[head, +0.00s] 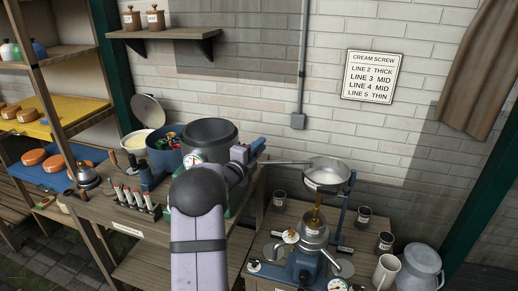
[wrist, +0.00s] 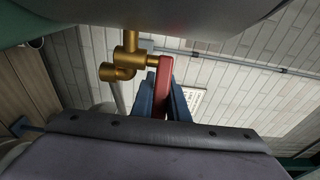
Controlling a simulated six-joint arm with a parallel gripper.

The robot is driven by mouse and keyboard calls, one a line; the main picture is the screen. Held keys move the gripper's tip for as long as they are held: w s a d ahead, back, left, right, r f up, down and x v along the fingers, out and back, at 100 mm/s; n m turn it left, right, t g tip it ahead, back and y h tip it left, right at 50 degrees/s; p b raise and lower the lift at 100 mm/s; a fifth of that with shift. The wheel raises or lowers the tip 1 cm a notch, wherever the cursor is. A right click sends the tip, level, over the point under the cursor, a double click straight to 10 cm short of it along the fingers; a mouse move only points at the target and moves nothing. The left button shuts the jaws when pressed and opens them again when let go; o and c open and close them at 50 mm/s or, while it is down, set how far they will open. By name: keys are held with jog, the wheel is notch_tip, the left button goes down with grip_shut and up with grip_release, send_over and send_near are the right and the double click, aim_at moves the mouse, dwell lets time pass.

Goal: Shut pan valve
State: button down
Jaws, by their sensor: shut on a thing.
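My gripper (head: 256,147) is at the right side of a large dark-rimmed grey pan (head: 210,127) in the head view. In the wrist view, my blue fingers (wrist: 164,100) are closed on a red lever (wrist: 163,78). The lever joins a brass valve (wrist: 132,55) with a bent outlet, beside the grey vessel (wrist: 200,15) filling the top of the picture. My arm and gripper hide the valve in the head view. I cannot tell whether anything flows from its outlet.
A thin metal channel (head: 285,162) runs from near my gripper to a metal bowl (head: 328,171) above a separator (head: 314,233). A blue pot (head: 163,155) and a tube rack (head: 136,200) stand left of my arm. A mug (head: 385,272) and a can (head: 420,268) stand at the lower right.

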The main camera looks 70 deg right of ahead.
jog(key=shift+a+m+g, duration=0.25)
jog(key=shift+m+g, duration=0.45)
jog(key=shift+g, duration=0.2)
jog(key=c, duration=2)
grip_release()
jog(key=shift+a, duration=0.1)
jog(key=shift+a, duration=0.2)
jog(key=b+v, duration=0.3)
jog(key=v, duration=0.3)
jog(key=shift+w+a+r, duration=0.15)
jog(key=shift+w+a, duration=0.05)
jog(key=shift+a, duration=0.15)
